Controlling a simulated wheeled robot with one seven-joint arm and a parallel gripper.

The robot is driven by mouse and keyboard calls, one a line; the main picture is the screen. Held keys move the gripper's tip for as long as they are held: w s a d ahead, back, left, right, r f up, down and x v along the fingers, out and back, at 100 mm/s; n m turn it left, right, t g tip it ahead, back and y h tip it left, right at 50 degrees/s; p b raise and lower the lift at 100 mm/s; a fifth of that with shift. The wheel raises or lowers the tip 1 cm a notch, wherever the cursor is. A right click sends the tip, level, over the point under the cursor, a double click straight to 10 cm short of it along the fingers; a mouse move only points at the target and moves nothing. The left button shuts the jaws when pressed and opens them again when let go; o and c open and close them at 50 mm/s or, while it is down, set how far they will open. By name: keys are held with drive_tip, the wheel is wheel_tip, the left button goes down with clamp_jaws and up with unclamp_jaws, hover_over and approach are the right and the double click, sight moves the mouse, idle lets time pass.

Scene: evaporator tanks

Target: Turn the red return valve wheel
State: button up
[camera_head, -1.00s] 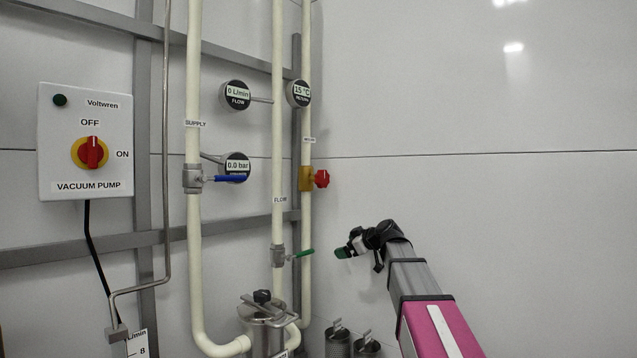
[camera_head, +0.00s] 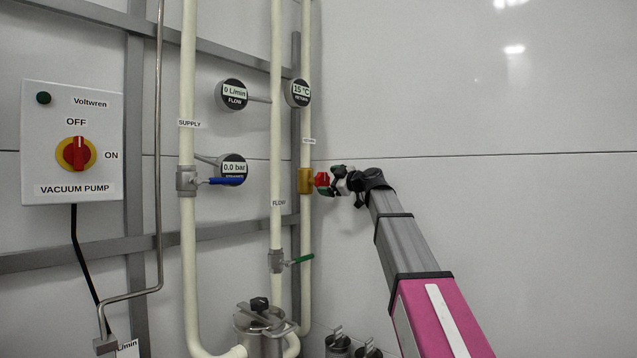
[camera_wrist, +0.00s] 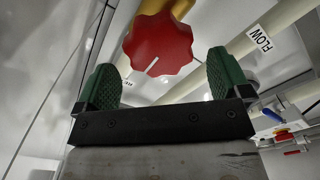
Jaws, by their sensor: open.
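The red return valve wheel (camera_head: 322,179) sits on a brass valve body (camera_head: 305,180) on the rightmost cream pipe. In the wrist view the wheel (camera_wrist: 158,46) is a lobed red knob with a white line on its face. My gripper (camera_head: 325,181) is at the wheel, coming from the right. In the wrist view my gripper (camera_wrist: 162,80) is open, with one green ribbed finger on each side and the wheel ahead of and partly between them. A gap shows between the wheel and each finger. In the head view the fingertips are partly hidden around the wheel.
A blue-handled valve (camera_head: 225,181) is on the supply pipe, and a green-handled valve (camera_head: 299,259) is on the flow pipe below the wheel. Round gauges (camera_head: 298,93) are close by. A vacuum pump switch box (camera_head: 76,145) is at left. The wall at right is bare.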

sight(324, 181)
drive_tip(key=shift+x, duration=2.75)
drive_tip(key=shift+c, duration=0.3)
drive_tip(key=c, duration=0.9)
